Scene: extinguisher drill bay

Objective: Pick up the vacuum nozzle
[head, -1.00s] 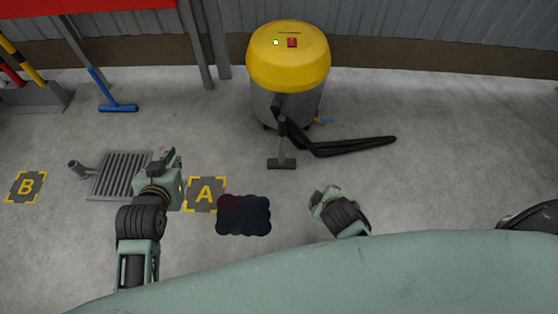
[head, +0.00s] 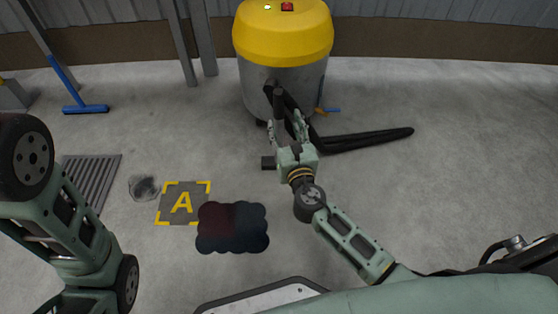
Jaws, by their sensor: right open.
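The vacuum nozzle is a dark grey T-shaped piece with an upright tube (head: 278,102) and a flat foot (head: 268,163). It stands in front of the yellow-topped vacuum (head: 285,75). My right gripper (head: 287,128) is open, its fingers pointing up the picture at the nozzle. The gripper hides the middle of the tube and part of the foot. I cannot tell whether the fingers touch the nozzle. My left arm shows large at the left, but its gripper is out of view.
A black hose (head: 365,140) lies on the floor right of the nozzle. A dark scalloped patch (head: 232,228) and the marked square A (head: 183,203) are nearer. A grate (head: 92,178) and blue squeegee (head: 85,108) are at left.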

